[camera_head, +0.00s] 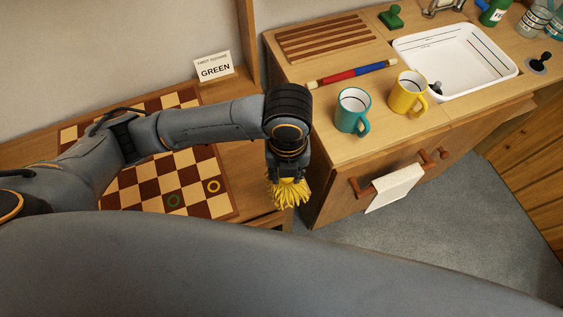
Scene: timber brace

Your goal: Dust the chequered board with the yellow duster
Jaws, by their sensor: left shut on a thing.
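The chequered board (182,185) lies on the wooden surface at the left, with dark brown and cream squares. My left gripper (288,178) points down, right of the board, shut on the yellow duster (289,193). The duster's yellow strands hang below the gripper, near the gap by the counter's left side. My right gripper is not in view.
A sign reading GREEN (215,69) stands behind the board. On the counter at the right are a teal mug (352,112), a yellow mug (407,93), a red and blue rod (352,74) and a white sink (455,58). A white towel (396,187) hangs on the counter front.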

